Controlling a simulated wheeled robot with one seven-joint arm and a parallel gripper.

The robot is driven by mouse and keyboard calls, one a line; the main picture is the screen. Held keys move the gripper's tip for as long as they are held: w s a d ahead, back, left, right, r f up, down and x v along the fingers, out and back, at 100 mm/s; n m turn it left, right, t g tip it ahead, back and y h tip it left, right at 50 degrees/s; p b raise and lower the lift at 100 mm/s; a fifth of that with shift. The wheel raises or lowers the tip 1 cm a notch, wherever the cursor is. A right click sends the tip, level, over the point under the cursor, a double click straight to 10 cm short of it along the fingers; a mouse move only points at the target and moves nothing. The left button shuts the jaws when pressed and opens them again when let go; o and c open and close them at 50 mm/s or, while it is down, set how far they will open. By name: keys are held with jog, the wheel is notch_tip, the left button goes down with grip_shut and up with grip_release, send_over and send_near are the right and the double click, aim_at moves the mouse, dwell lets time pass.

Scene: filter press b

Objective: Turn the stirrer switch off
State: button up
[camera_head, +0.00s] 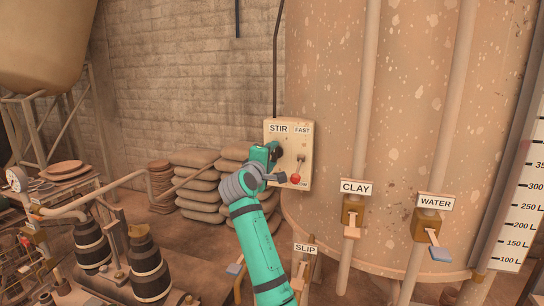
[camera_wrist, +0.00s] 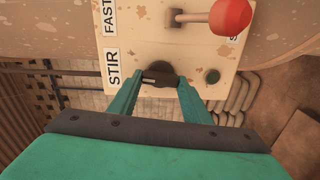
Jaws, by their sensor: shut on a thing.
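The stirrer switch is a dark rotary knob (camera_wrist: 160,76) on a cream control box (camera_head: 302,134) labelled STIR (camera_head: 279,128) and FAST. My gripper (camera_wrist: 160,82) is at the box, and its two green fingers are shut on the knob in the wrist view. In the head view my gripper (camera_head: 275,152) hides most of the knob. The knob's exact setting is hard to read. A lever with a red ball (camera_wrist: 230,17) sits beside the knob on the same box, apart from my fingers; it also shows in the head view (camera_head: 295,178).
A large speckled tank (camera_head: 410,120) stands right behind the box. CLAY (camera_head: 356,187) and WATER (camera_head: 434,202) valves are on pipes to the right, and a SLIP valve (camera_head: 305,248) is lower. Stacked sacks (camera_head: 198,185) lie by the wall. Dark pump cylinders (camera_head: 148,270) stand at lower left.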

jog(key=shift+f+n, duration=0.1)
jog(key=shift+n, duration=0.5)
jog(key=o, duration=1)
jog(key=shift+o, duration=0.2)
jog(key=v, duration=1.1)
jog(key=shift+w+d, duration=0.1)
jog(key=shift+w, duration=0.05)
